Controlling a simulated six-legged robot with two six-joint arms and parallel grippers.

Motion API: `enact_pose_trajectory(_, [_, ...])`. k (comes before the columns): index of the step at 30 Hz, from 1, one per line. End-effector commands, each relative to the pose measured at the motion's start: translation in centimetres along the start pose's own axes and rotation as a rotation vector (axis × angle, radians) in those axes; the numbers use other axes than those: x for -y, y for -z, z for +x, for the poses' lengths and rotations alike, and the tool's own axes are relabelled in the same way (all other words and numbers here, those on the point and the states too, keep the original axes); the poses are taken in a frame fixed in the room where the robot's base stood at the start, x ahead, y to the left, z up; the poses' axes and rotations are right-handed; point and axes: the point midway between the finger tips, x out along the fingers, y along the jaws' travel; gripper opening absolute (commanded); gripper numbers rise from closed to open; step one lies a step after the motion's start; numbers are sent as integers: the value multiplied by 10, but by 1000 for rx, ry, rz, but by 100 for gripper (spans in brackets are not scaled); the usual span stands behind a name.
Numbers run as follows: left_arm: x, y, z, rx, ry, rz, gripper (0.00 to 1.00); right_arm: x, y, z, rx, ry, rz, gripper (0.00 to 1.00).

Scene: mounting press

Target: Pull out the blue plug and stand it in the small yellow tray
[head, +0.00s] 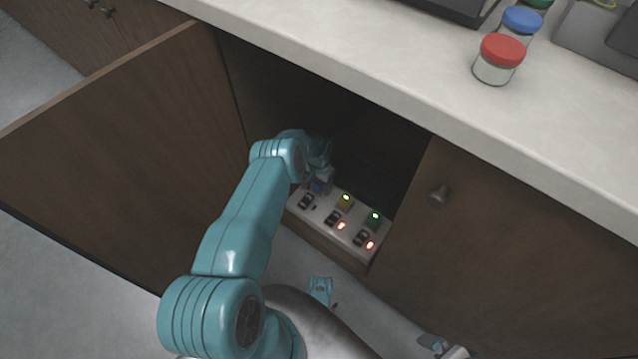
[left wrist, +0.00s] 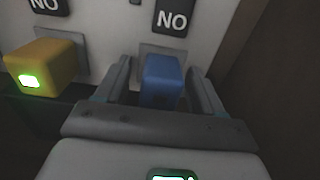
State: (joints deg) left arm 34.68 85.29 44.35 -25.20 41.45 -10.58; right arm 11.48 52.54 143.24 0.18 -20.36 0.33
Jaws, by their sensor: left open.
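The blue plug (left wrist: 162,80) sits at the wall panel under a "NO" label in the left wrist view. My left gripper (left wrist: 159,66) is open, with one finger on each side of the plug. A small gap shows between the plug and each finger. In the head view my left gripper (head: 319,172) is inside the open cabinet, at the far left end of the socket strip, and largely covers the blue plug (head: 321,187). I cannot make out the small yellow tray with certainty.
A yellow plug (head: 345,201) with a lit green lamp and a green plug (head: 376,217) share the white strip (head: 350,243) with several switches. The open cabinet door (head: 120,150) stands left, a shut door (head: 510,240) right. Jars (head: 500,58) stand on the counter (head: 400,50).

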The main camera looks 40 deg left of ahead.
Motion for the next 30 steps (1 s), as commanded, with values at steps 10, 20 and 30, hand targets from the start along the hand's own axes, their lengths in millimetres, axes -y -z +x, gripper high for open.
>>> enact_pose_trajectory(10, [0,0,0,0,0,0,68,-2,0,5,0,0,0,100])
enact_pose_trajectory(20, [0,0,0,0,0,0,6,-2,0,5,0,0,0,100])
enact_pose_trajectory(30, [0,0,0,0,0,0,85,-2,0,5,0,0,0,100])
